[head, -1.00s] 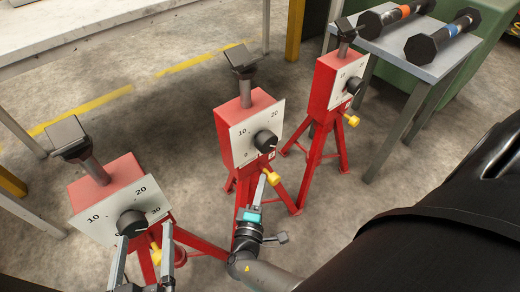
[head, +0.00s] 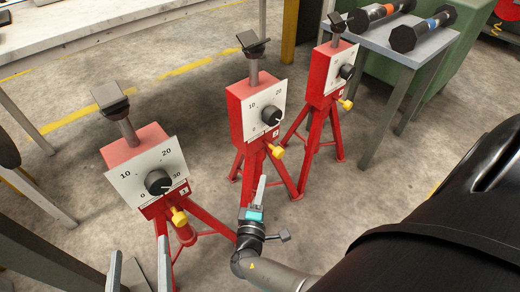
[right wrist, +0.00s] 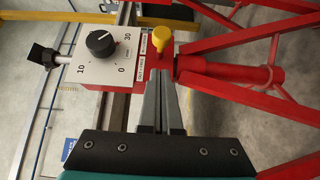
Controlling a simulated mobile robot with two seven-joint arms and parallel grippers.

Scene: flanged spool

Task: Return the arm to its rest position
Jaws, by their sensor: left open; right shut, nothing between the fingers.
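My right gripper (head: 260,188) is shut and empty, low in front of the middle red stand (head: 250,105). Its tip is apart from and below that stand's yellow knob (head: 277,152). In the right wrist view the shut fingers (right wrist: 160,105) point towards a yellow knob (right wrist: 160,42) beside a dial panel (right wrist: 105,55). My left gripper (head: 139,268) is open at the bottom left, with nothing between its fingers, below the near red stand (head: 132,153). Two flanged spools, one with an orange band (head: 381,12) and one with a blue band (head: 424,29), lie on a grey table.
A third red stand (head: 327,72) is further back. The grey table (head: 440,53) is at the upper right, by a green cabinet (head: 462,62). A pale bench (head: 90,30) is at the upper left. Concrete floor (head: 205,100) lies open behind the stands.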

